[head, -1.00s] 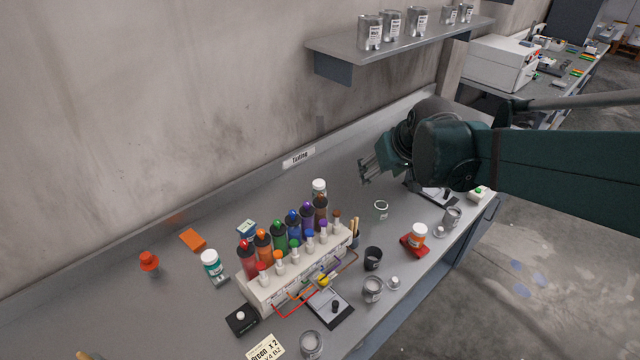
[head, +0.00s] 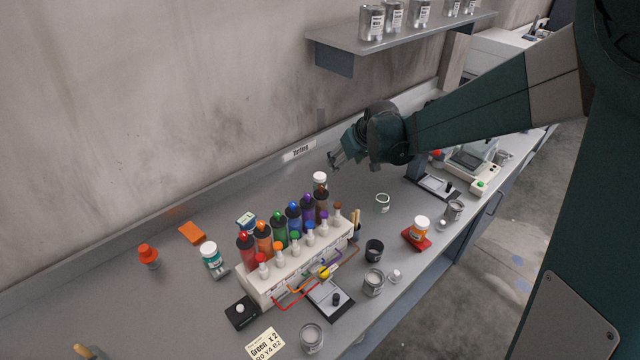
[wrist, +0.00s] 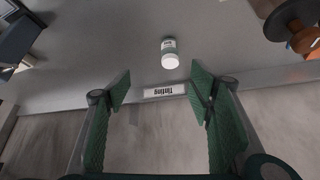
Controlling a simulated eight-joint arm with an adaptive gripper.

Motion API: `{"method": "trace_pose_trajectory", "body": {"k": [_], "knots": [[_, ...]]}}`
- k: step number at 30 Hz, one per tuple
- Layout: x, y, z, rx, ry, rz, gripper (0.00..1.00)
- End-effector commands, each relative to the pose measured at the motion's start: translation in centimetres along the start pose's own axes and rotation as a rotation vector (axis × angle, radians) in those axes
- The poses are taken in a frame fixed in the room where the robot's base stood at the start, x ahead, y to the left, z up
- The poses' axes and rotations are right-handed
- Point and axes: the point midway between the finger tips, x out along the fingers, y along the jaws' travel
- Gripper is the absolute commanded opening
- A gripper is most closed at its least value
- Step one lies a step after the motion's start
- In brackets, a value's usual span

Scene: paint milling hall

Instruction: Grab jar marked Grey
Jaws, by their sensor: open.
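A white-lidded jar (head: 320,181) stands behind the bottle rack, near the wall; bottles hide its lower part in the head view. Another white-lidded jar with a teal label (head: 211,257) stands left of the rack, and one with an orange label (head: 419,230) stands on a red base. My gripper (head: 335,160) is open and empty above the bench by the wall, apart from the jar. Its spread fingers (wrist: 160,90) show in the wrist view.
The rack (head: 300,266) of coloured bottles stands close in front of the white-lidded jar. A small open tin (head: 382,204) stands to its right. The "Tinting" sign (head: 298,150) is on the back ledge. A wall shelf (head: 400,42) with several tins overhangs the bench.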

Motion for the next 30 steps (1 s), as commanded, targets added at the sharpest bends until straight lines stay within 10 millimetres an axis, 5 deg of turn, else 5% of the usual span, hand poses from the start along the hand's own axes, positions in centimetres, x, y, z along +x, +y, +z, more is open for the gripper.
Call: {"method": "trace_pose_trajectory", "body": {"k": [18,30], "knots": [[14.5,-1.9,-1.9,-0.091,-0.002,-0.063,0.53],[17.1,-2.4,-1.9,-0.109,-0.002,-0.075,0.53]]}}
